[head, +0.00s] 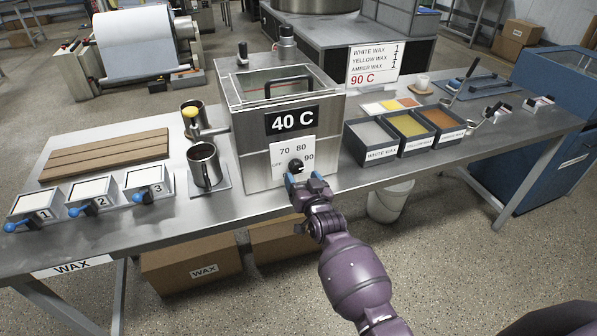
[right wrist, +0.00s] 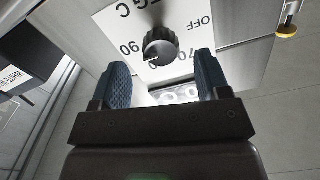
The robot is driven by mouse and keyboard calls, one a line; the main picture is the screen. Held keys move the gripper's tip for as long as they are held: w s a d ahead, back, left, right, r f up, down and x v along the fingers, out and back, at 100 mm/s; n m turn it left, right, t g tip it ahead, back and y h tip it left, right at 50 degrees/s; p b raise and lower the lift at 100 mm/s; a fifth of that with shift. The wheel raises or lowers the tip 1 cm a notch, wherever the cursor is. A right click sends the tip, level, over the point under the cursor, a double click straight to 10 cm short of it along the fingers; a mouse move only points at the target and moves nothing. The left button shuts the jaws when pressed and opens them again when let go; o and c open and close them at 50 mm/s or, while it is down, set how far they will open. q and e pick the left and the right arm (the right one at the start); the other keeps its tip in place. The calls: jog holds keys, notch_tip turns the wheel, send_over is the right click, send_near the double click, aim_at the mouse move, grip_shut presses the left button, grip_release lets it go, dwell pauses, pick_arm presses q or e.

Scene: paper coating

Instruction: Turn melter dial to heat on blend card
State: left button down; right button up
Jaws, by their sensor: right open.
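The melter (head: 245,135) is a steel box with a lidded top and a display (head: 292,121) reading 40 C. Its black dial (head: 296,166) sits on a white plate marked OFF, 70, 80 and 90. My right gripper (head: 304,180) is right in front of the dial. In the right wrist view the dial (right wrist: 160,47) lies just beyond and between the open fingertips (right wrist: 160,75), and no grip on it shows. My left gripper is not in view.
Wax bins (head: 371,139) labelled white, yellow and amber stand right of the melter. Metal cups (head: 204,165) stand at its left. Numbered trays (head: 92,190) and a brown slatted board (head: 106,155) are farther left. A white bucket (head: 390,203) is under the table.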

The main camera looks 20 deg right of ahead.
jog(key=s, duration=0.6)
jog(key=shift+s, duration=0.2)
jog(key=shift+d, duration=0.1)
jog(key=s+d+f+n+g, duration=0.1)
jog(key=s+d+f+g, duration=0.1)
jog(key=s, duration=0.6)
jog(key=s+d+f+n+g, duration=0.1)
jog(key=s+d+f+g, duration=0.1)
jog(key=s+f, duration=0.3)
jog(key=s+d+f+n+g, duration=0.1)
jog(key=s+d+f+g, duration=0.1)
jog(key=s, duration=1.1)
notch_tip(320, 180, down, 2)
jog(key=shift+s+d+f+h, duration=0.2)
jog(key=shift+d+h, duration=0.2)
jog(key=shift+d, duration=0.2)
